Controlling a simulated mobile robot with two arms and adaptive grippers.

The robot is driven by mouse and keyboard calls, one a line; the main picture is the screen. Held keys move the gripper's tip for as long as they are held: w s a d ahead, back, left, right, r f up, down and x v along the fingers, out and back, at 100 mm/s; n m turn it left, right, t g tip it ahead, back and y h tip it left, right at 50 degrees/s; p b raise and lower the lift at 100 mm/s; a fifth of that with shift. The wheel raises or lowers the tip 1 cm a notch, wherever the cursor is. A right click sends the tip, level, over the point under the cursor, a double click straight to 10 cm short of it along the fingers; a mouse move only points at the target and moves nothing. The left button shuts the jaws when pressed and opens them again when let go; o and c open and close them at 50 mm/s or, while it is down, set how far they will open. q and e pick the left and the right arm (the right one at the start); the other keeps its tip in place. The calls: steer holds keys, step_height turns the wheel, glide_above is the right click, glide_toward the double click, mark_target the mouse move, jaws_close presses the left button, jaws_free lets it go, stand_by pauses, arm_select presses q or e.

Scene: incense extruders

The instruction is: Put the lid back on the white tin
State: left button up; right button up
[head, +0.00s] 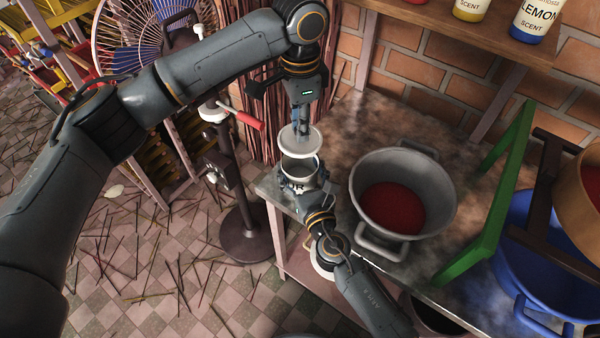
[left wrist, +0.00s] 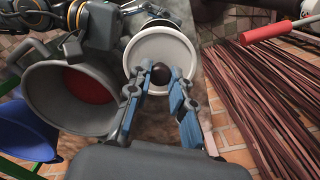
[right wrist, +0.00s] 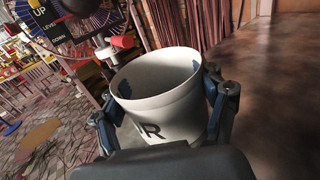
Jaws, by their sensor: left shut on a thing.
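The white tin (head: 299,172) stands with its open mouth up near the left corner of the metal table. In the right wrist view the tin (right wrist: 158,95) fills the middle, with dark letters on its side. My right gripper (head: 306,190) is shut around its wall, one finger on each side. The round white lid (head: 300,146) is just above the tin, apart from its rim. My left gripper (head: 301,130) is shut on the lid's dark knob (left wrist: 159,75). I cannot tell whether the tin's base touches the table.
A large grey pot (head: 365,180) with red contents stands on the table (head: 345,130), right of the tin. A green frame (head: 490,205) and blue tub (head: 540,255) are farther right. A red-handled stand (head: 240,190) and incense sticks (head: 262,140) are at left.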

steer(key=c, duration=1)
arm_select(q)
steer(key=shift+f, duration=2.5)
arm_select(e)
steer(key=shift+o, duration=0.2)
arm_select(q)
steer(key=shift+f, duration=0.9)
steer(key=shift+f, duration=0.6)
steer(key=o, duration=0.8)
steer(key=shift+c, duration=0.2)
